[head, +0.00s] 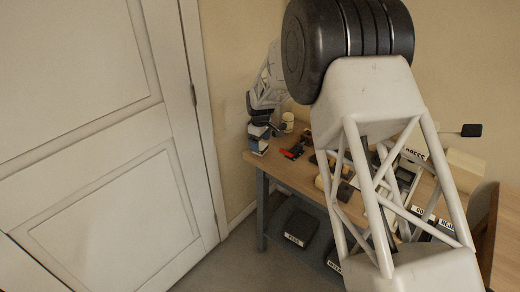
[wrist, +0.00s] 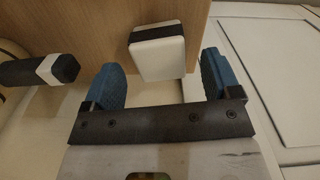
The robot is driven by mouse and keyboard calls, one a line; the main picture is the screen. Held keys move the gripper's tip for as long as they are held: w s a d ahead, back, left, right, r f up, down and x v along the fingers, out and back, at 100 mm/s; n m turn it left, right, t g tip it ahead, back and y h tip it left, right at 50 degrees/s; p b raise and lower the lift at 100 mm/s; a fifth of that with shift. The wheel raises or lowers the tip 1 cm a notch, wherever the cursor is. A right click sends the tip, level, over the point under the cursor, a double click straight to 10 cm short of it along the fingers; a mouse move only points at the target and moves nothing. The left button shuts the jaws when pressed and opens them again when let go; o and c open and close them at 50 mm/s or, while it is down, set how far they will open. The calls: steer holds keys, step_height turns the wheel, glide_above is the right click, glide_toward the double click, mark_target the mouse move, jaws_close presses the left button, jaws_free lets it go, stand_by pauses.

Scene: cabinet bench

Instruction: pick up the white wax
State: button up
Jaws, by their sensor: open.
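A white block with rounded corners and a dark side (wrist: 157,55), which looks like the white wax, is at the bench edge in the wrist view. My gripper (wrist: 161,72) is open, with one blue finger to the left of the block and the other to its right. The block's near end reaches between the fingertips, with a gap visible on both sides. In the head view my gripper (head: 259,140) is at the bench's far left corner. The block cannot be made out clearly there.
A black handle-like object with a white band (wrist: 48,70) lies left of my gripper. A pale cylinder (head: 288,121) and a red object (head: 293,152) are on the wooden bench (head: 272,160). Dark bins (head: 301,226) stand below. A white door (head: 110,190) is at the left.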

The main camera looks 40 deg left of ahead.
steer(key=shift+f, duration=1.2)
steer(key=c, duration=1)
steer(key=shift+r, duration=0.2)
steer(key=shift+c, duration=0.2)
steer(key=shift+r, duration=0.55)
step_height(320, 180, up, 2)
steer(key=shift+r, duration=0.1)
steer(key=s+d+r, duration=0.1)
steer(key=s+d, duration=0.9)
steer(key=d, duration=0.2)
steer(key=shift+d+r, duration=0.15)
steer(key=shift+d, duration=0.05)
steer(key=shift+s, duration=0.1)
